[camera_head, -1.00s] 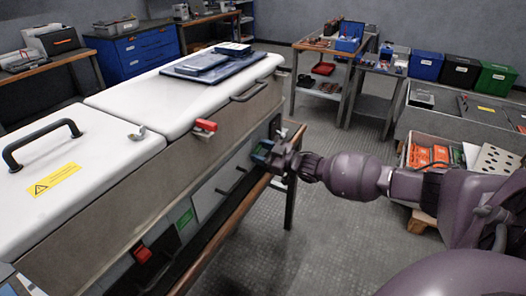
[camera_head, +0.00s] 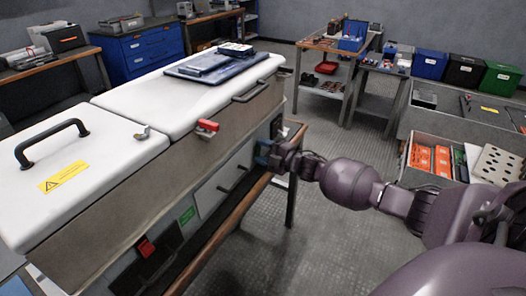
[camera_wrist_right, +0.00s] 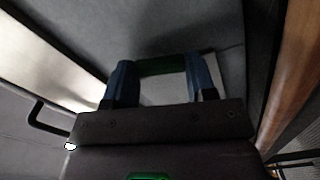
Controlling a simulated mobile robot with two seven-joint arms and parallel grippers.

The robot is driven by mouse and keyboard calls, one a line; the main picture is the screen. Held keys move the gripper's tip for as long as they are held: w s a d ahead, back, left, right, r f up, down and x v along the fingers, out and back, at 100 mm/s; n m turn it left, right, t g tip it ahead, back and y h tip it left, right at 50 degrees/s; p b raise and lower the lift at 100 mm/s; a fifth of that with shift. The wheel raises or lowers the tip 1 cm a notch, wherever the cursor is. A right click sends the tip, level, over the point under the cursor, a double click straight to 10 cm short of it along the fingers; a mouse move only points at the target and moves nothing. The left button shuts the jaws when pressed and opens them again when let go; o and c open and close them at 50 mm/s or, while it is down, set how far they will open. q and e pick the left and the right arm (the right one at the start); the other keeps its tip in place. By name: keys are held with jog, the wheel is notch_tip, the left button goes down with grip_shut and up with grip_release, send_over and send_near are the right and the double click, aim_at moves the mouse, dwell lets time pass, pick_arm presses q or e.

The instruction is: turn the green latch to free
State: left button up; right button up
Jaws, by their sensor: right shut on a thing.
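The green latch (camera_wrist_right: 160,66) shows in the right wrist view as a dark green bar between the two blue fingertips of my right gripper (camera_wrist_right: 160,85). The gripper is shut on it. In the head view my right gripper (camera_head: 264,156) is at the front side of the long grey cabinet (camera_head: 135,190), below its white lids, near the far end. There the gripper hides the latch, and I cannot tell its angle. My left gripper is not in view.
Red latches sit on the cabinet's upper edge (camera_head: 207,127) and lower front (camera_head: 146,248). A wooden bench edge (camera_head: 225,222) runs below my right gripper. A dark tray (camera_head: 215,66) lies on the far lid.

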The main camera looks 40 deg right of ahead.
jog(key=shift+n, duration=1.1)
jog(key=o, duration=0.9)
jog(key=shift+o, duration=0.2)
jog(key=shift+s+d, duration=0.15)
jog(key=shift+s, duration=0.25)
jog(key=p+v, duration=0.1)
jog(key=v, duration=0.9)
jog(key=shift+p, duration=0.3)
